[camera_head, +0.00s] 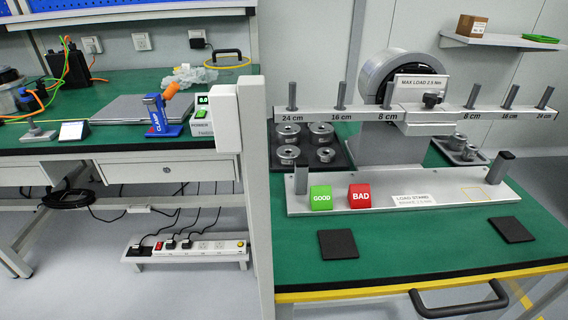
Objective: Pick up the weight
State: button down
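Several round metal weights (321,132) stand in a dark tray (337,163) on the green table, left of the load stand's central drum. A nearer weight (287,154) is at the tray's front left. Smaller metal weights (458,141) stand in a second dark tray (440,148) right of the drum. The load stand (365,153) carries a horizontal bar (350,115) with upright pegs marked 8, 16 and 24 cm on each side. No weight hangs on the bar. My gripper is not in view.
A green GOOD block (321,198) and red BAD block (359,196) sit on the stand's base plate (430,186). Two black pads (338,244) lie on the table front. A pale post (256,190) divides this table from the left workbench (110,139), which holds a blue clamp (160,118).

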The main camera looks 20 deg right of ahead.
aim_at(324, 154)
jog(key=i+j+z, duration=0.2)
jog(key=j, duration=0.4)
jog(key=i+j+z, duration=0.15)
jog(key=j, duration=0.5)
jog(key=j+z, duration=0.2)
jog(key=j, duration=0.4)
jog(key=i+j+z, duration=0.15)
jog(key=j, duration=0.55)
jog(key=i+j+z, duration=0.25)
jog(key=i+j, duration=0.15)
jog(key=j, duration=0.25)
jog(key=i+j+z, duration=0.15)
jog(key=j, duration=0.2)
jog(key=i+j+z, duration=0.15)
jog(key=j, duration=0.2)
jog(key=i+j+z, duration=0.1)
jog(key=j, duration=0.3)
jog(key=i+j+z, duration=0.15)
jog(key=j, duration=0.25)
